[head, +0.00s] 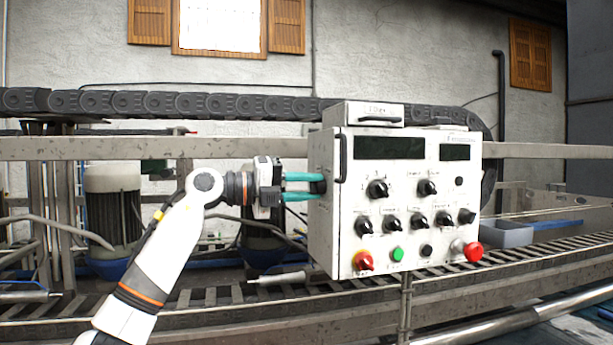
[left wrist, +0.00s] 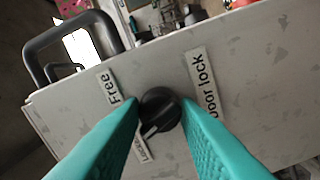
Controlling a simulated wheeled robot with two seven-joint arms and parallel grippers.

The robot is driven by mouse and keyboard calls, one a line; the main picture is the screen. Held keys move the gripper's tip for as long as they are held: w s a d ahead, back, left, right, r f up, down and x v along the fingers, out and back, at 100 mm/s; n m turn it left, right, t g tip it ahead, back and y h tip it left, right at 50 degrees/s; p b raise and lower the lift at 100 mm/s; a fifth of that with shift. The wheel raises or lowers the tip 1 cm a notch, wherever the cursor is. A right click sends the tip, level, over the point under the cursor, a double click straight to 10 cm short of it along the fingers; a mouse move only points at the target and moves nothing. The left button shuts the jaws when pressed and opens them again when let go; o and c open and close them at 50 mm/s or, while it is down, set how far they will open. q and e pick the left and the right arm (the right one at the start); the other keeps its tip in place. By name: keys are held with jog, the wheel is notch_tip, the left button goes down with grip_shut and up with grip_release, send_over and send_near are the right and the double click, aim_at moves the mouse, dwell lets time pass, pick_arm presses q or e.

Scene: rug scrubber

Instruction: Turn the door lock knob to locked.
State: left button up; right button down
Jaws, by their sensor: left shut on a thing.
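The door lock knob (left wrist: 160,108) is a round black knob on the side of the white control box. In the left wrist view a "Door lock" label (left wrist: 205,85) is beside it, with a "Free" label (left wrist: 113,86) on the other side and another label (left wrist: 142,148) partly hidden by a finger. The knob's ridge points to the lower left, towards the partly hidden label. My left gripper (head: 300,188) has teal fingers, shut on the knob from either side. In the head view the knob is at the box's left side (head: 318,186). My right gripper is not in view.
The white control box (head: 405,180) carries several black knobs, coloured buttons and two dark displays on its front. A black handle (head: 342,158) stands out near its left front edge. A roller conveyor (head: 220,296) runs below, and a grey bin (head: 507,233) is at right.

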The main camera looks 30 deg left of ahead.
pick_arm(q)
jog(key=shift+n+p, duration=1.45)
jog(key=shift+n, duration=0.65)
jog(key=o, duration=1)
jog(key=b+v, duration=0.4)
jog(key=v, duration=0.8)
